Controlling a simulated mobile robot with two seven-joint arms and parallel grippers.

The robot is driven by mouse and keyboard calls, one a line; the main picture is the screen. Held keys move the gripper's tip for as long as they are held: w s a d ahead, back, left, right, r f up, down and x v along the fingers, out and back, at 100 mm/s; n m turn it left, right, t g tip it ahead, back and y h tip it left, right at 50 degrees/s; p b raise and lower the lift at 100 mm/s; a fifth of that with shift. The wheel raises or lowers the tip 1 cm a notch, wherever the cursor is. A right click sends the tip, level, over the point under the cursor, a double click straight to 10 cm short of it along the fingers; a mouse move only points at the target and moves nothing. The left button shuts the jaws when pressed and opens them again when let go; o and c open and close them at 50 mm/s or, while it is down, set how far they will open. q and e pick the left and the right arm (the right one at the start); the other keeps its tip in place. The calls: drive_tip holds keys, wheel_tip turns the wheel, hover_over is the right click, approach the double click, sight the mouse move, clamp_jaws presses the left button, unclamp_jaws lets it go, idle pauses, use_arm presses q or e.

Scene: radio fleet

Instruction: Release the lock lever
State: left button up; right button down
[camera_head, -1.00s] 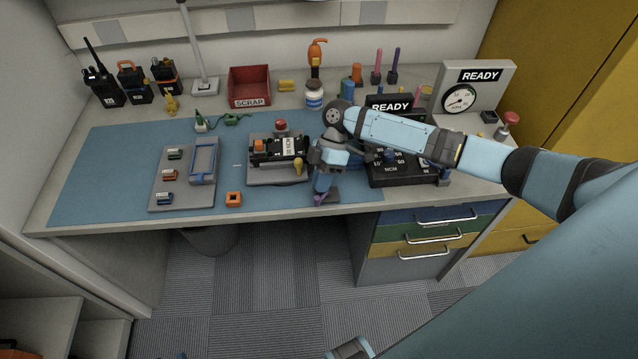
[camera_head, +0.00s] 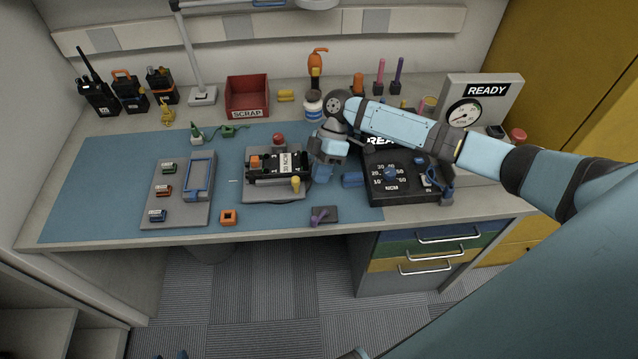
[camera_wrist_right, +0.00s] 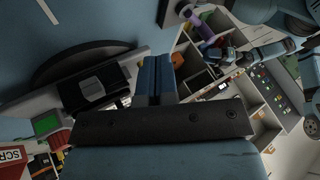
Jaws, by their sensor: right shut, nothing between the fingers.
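A dark radio with a white label (camera_head: 293,164) lies in a grey fixture (camera_head: 262,194) at the middle of the bench. A small yellow knob (camera_head: 295,184), which looks like the lock lever's handle, stands at the fixture's front right. My right gripper (camera_head: 321,178) points down just right of the fixture, apart from the yellow knob. Its blue fingers (camera_wrist_right: 155,78) are shut with nothing between them. In the right wrist view a dark body (camera_wrist_right: 92,92), probably the radio, shows beside the fingers; I cannot make out the lever there. My left gripper is not in view.
A purple clip on a dark pad (camera_head: 322,215) lies at the front edge. A grey parts tray (camera_head: 180,212) and an orange block (camera_head: 228,217) are left. A red scrap bin (camera_head: 247,97) is behind.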

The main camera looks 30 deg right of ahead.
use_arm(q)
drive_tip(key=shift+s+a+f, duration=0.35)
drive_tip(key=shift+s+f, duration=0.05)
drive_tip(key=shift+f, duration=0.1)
use_arm(e)
drive_tip(key=v, duration=0.6)
drive_tip(key=shift+s+r, duration=0.3)
drive_tip(key=shift+r, duration=0.15)
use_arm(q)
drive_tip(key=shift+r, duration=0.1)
